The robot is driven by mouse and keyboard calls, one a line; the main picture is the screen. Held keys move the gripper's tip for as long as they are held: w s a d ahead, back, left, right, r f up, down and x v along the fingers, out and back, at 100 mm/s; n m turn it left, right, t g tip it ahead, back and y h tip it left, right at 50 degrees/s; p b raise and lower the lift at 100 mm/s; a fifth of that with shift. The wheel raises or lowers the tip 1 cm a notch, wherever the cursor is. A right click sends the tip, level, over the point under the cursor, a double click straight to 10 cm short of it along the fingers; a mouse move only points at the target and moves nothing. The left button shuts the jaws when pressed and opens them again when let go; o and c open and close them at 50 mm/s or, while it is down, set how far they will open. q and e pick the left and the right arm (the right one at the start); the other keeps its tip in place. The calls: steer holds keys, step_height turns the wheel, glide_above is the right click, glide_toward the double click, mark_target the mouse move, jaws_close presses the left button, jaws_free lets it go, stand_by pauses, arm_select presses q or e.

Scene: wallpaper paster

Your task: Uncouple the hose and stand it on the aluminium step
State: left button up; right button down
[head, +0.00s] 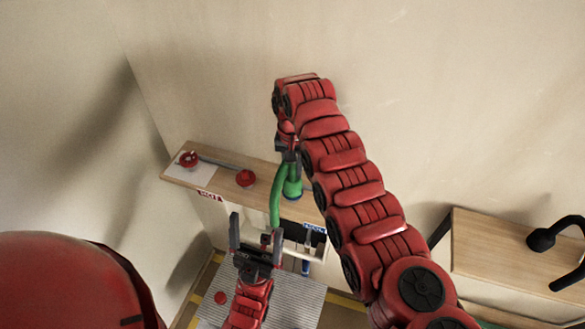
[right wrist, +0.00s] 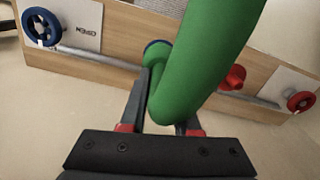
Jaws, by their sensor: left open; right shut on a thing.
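The green hose (head: 277,198) hangs bent in front of the wooden board in the head view, with a blue collar (head: 293,196) at one end. My right gripper (head: 288,152) is shut on the hose, which fills much of the right wrist view (right wrist: 205,60). Beyond the fingers, the blue collar (right wrist: 157,44) lies close to the board's pipe; I cannot tell whether it is joined. My left gripper (head: 256,238) is open and empty, lower down, near the hose's lower end. The ridged grey aluminium step (head: 290,305) is on the floor below, partly hidden by my left arm.
The wooden board (head: 174,173) carries a red wheel (head: 189,159) and a red knob (head: 246,178). The right wrist view also shows a blue wheel (right wrist: 41,26). A blue-handled tool (head: 305,267) hangs below. A red disc (head: 220,298) lies on the step. A wooden table (head: 490,245) stands right.

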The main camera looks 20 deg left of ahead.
steer(key=shift+a, duration=0.15)
stand_by(0.8)
steer(key=c, duration=1.3)
jaws_free()
jaws_close()
